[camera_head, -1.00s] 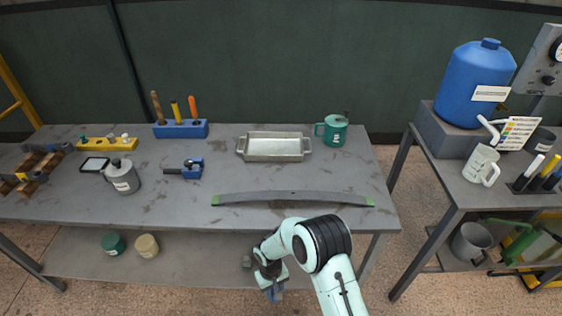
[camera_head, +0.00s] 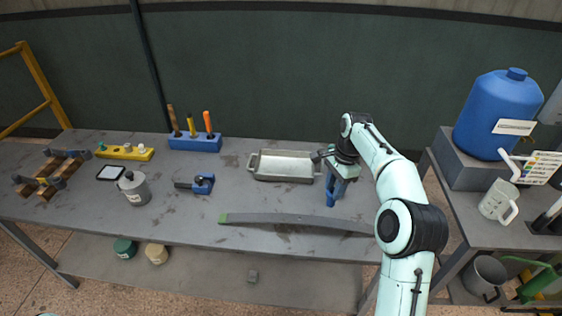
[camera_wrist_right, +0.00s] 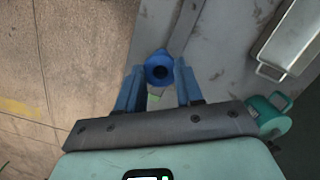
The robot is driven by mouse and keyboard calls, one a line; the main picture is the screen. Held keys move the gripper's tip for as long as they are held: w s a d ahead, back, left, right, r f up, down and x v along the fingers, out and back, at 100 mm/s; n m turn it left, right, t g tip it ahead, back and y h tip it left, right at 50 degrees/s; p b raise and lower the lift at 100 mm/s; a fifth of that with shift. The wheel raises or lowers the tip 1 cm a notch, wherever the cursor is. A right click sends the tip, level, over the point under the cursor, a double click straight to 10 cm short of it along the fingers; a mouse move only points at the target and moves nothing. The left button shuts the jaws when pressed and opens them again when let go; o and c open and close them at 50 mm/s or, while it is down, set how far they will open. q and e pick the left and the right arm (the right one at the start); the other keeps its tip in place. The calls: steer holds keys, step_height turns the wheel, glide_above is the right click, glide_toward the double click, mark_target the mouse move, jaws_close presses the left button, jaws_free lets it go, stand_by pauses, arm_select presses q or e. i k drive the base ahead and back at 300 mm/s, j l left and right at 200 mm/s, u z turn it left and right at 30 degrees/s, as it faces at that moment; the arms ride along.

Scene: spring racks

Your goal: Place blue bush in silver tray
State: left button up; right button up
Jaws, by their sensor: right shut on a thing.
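The blue bush (camera_wrist_right: 159,68) is a flanged ring with a dark hole. It sits between the two blue fingers of my right gripper (camera_wrist_right: 158,88) in the right wrist view, and the gripper is shut on it. In the head view the right gripper (camera_head: 335,192) is above the bench, just right of the silver tray; the bush is hard to tell from the blue fingers there. The silver tray (camera_head: 257,173) is rectangular with end handles and looks empty. Its edge also shows at upper right in the right wrist view (camera_wrist_right: 262,52). My left gripper is out of view.
A long grey leaf spring (camera_head: 285,220) lies along the bench front. A green mug (camera_wrist_right: 268,113) is near the tray, mostly hidden by my arm in the head view. Small tins (camera_head: 157,254) sit on the lower shelf.

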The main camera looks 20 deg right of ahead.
mark_target(286, 169)
steer(key=i, duration=1.2)
